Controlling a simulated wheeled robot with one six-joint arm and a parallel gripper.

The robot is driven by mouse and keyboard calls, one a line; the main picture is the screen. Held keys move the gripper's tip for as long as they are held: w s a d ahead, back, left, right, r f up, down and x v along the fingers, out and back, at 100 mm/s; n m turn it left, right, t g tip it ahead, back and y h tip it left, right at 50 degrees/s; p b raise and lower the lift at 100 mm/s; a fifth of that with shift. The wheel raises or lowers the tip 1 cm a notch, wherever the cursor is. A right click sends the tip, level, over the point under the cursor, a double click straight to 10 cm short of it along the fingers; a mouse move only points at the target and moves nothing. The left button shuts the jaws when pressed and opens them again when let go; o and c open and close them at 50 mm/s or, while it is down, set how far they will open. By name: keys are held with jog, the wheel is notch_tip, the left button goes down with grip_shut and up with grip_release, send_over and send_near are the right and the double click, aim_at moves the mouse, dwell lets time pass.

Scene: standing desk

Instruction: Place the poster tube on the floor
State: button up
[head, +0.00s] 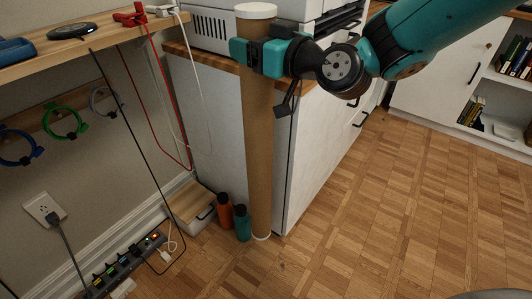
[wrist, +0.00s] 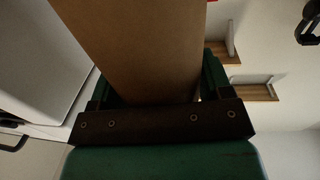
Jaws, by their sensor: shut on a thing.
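The poster tube (head: 259,140) is a long brown cardboard cylinder with white end caps. It stands nearly upright in the head view, its lower end close to the wooden floor (head: 380,220) in front of the cabinet corner. I cannot tell whether the lower end touches the floor. My gripper (head: 258,57) is shut around the tube near its top, just under the upper cap. In the wrist view the tube (wrist: 135,45) fills the space between the green fingers, and its ends are out of view.
An orange bottle (head: 225,211) and a teal bottle (head: 242,223) stand just left of the tube's lower end. A power strip (head: 125,266) and hanging cables lie further left. The white cabinet (head: 318,150) is right behind the tube. The floor to the right is clear.

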jog(key=f+b, duration=0.2)
jog(key=f, duration=0.2)
jog(key=f+b, duration=0.2)
jog(key=f, duration=0.3)
jog(key=f+b, duration=0.2)
jog(key=f, duration=0.2)
jog(key=shift+w+d+f, duration=0.15)
jog(key=shift+w+f, duration=0.1)
jog(key=shift+w, duration=0.05)
jog(key=shift+f+b, duration=1.7)
jog(key=shift+f, duration=0.95)
jog(key=shift+f, duration=0.15)
jog(key=o, duration=1.6)
jog(key=shift+s, duration=0.1)
